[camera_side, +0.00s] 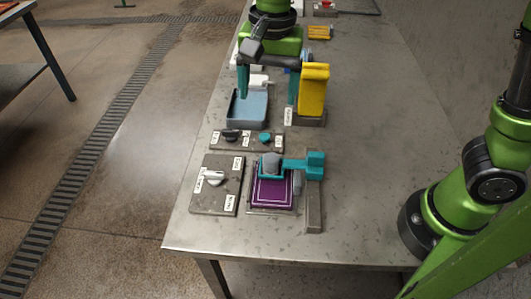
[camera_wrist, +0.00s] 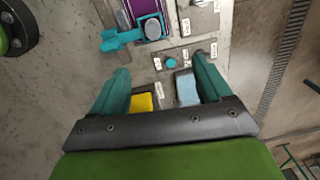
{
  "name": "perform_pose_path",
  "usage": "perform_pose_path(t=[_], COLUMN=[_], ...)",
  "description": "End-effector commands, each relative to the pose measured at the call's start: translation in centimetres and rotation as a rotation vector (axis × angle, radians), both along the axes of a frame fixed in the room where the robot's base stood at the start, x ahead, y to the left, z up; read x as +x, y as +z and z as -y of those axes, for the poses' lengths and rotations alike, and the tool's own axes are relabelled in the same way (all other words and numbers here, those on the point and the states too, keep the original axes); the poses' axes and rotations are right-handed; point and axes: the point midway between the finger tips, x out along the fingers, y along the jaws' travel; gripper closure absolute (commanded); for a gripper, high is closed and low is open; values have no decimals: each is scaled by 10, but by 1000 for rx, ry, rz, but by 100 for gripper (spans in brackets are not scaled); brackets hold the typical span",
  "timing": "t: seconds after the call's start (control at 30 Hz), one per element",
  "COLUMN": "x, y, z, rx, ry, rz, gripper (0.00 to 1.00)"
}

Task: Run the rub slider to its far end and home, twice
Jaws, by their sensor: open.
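The rub slider is a teal carriage (camera_side: 301,164) with a grey block (camera_side: 271,163) on it, at the end of the purple rug (camera_side: 272,195) nearest my gripper. Its teal arm reaches right to a grey rail (camera_side: 314,212). In the wrist view the slider's teal arm (camera_wrist: 122,39), grey block (camera_wrist: 152,29) and part of the purple rug (camera_wrist: 147,7) show at the top. My gripper (camera_side: 268,92) is open and empty, beyond the slider and apart from it, above the blue tray area. Its two teal fingers show in the wrist view (camera_wrist: 163,82).
A blue tray (camera_side: 234,110) and a yellow block (camera_side: 313,92) on a grey base stand by my gripper. A plate with a dark knob and teal button (camera_side: 265,138) lies between tray and slider. A plate with a silver lever (camera_side: 213,178) lies left.

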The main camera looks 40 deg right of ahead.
Motion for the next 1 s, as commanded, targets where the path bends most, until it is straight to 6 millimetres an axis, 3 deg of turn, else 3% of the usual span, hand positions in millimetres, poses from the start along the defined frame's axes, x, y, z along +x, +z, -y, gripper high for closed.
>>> perform_pose_path(t=[0.07, 0.27, 0.37, 0.63, 0.8, 1.0], x=[0, -5, -19, -56, -71, -75], y=[0, 13, 17, 13, 6, 1], z=[0, 17, 33, 65, 74, 75], rx=[0, 13, 2, -42, -52, -51], ry=[0, -11, 166, 901, 1319, 1586], rz=[0, 24, 29, 19, -1, -12], gripper=[22, 51, 55, 55, 55, 55])
